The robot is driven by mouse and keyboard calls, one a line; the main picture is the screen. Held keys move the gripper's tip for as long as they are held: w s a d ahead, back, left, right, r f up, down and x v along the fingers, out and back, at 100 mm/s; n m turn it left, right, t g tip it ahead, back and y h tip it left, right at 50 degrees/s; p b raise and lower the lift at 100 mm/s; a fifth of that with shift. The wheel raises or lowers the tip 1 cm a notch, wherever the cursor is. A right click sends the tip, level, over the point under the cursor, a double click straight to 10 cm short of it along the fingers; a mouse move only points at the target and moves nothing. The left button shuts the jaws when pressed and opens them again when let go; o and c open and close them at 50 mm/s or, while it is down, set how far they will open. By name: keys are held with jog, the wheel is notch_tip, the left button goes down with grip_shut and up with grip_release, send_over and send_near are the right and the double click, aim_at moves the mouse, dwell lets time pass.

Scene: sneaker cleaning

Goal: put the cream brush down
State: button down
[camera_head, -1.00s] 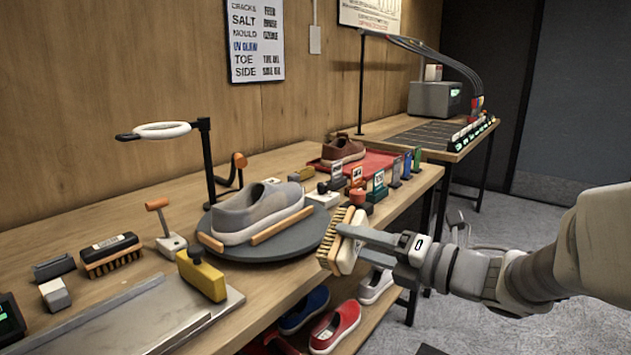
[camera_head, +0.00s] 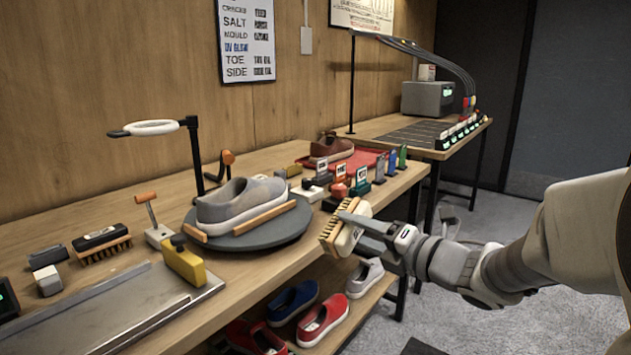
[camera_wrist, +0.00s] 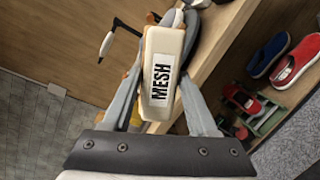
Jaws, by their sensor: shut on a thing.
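The cream brush (camera_head: 349,232) has a wooden layer and stiff tan bristles facing left. In the wrist view the brush (camera_wrist: 161,75) is a cream block with a label reading "MESH", between the two fingers. My gripper (camera_head: 362,232) is shut on it and holds it in the air by the front edge of the workbench (camera_head: 262,270), right of the round turntable. The brush is tilted and appears clear of the bench top. In the wrist view my gripper (camera_wrist: 160,85) shows a finger on each side of the brush.
A grey sneaker (camera_head: 238,200) sits on the turntable (camera_head: 270,238). A dark brush (camera_head: 102,243), a yellow block (camera_head: 183,262) and a metal plate (camera_head: 120,312) lie at left. Labelled stands and a red tray (camera_head: 366,160) are behind. Shoes fill the lower shelf (camera_head: 350,310).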

jog(key=w+d+f+m+t+h, duration=0.2)
jog(key=w+d+f+m+h, duration=0.15)
jog(key=f+h, duration=0.3)
jog(key=w+d+f+m+t+h, duration=0.25)
jog(key=w+f+m+h, duration=0.25)
jog(key=f, duration=0.3)
notch_tip(320, 180, up, 28)
jog(key=p, duration=2.9)
jog(key=s+f, duration=0.6)
jog(key=f, duration=0.7)
jog(key=shift+d, duration=0.2)
jog(key=shift+s, duration=0.15)
